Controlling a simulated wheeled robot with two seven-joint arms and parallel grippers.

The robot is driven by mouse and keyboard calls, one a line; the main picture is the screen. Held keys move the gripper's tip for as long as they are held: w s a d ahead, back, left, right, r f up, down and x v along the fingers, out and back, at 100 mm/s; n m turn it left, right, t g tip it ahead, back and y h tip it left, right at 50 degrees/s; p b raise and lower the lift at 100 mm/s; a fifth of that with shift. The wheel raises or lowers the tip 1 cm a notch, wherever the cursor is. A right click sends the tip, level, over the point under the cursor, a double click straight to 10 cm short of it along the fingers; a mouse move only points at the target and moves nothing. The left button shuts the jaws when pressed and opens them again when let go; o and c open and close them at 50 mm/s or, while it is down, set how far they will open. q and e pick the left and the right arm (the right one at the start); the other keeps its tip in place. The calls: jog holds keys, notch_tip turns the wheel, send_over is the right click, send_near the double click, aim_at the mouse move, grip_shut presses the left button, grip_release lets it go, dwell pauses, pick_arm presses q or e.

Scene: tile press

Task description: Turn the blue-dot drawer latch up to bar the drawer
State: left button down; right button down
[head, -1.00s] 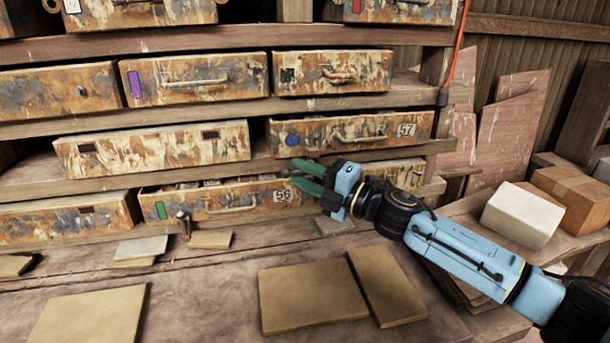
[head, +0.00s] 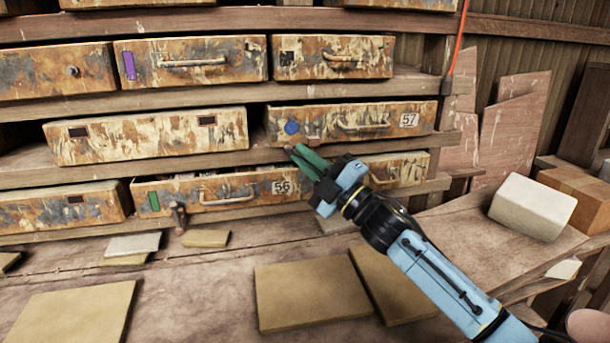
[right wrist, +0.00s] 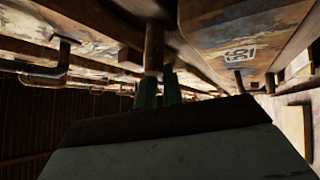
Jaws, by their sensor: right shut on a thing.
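The blue-dot drawer (head: 350,121), numbered 57, is rusty and cream, with its blue dot (head: 292,127) at the left of its front. My right gripper (head: 304,154) is just below the dot, at the shelf edge under this drawer. Its green fingers are shut on the small brown drawer latch, mostly hidden by them in the head view. In the right wrist view the latch (right wrist: 154,47) shows as a brown bar running in between the fingertips (right wrist: 158,88). How far the latch is turned I cannot tell. My left gripper is out of view.
The green-marked drawer 56 (head: 229,191) lies below, with a brown latch (head: 178,217) in front. A purple-marked drawer (head: 192,61) is above. Loose tiles (head: 312,295) lie on the bench (head: 200,290). A white block (head: 532,205) stands right.

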jog(key=shift+m, duration=0.3)
jog(key=c, duration=1.5)
grip_release()
jog(key=v, duration=1.3)
jog(key=shift+s+f, duration=0.15)
jog(key=shift+c, duration=0.4)
